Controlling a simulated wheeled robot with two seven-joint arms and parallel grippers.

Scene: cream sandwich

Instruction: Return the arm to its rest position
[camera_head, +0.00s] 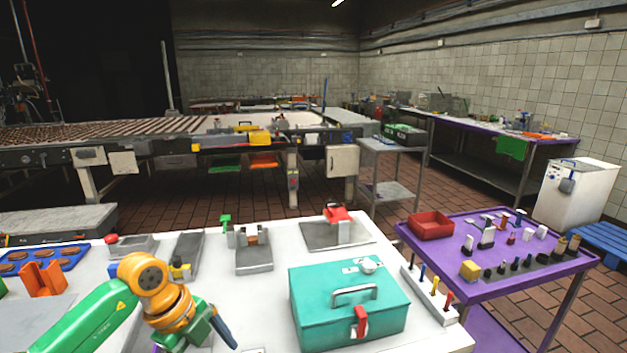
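My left arm, with a green link and orange wrist joints, comes in from the lower left over the white table (275,262). The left gripper (220,328) is a dark finger-like part beyond a green wrist piece, low in the picture and left of the teal box. Its fingertips are small and partly cut by the frame, so I cannot tell whether it is open or shut. I see nothing clearly held in it. My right arm and gripper are not in view.
A closed teal box (330,318) with a handle stands right of the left gripper. An orange rack (42,280) and a blue tray (62,260) with brown round pieces lie at left. Metal fixtures line the back. A purple table (520,283) stands at right.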

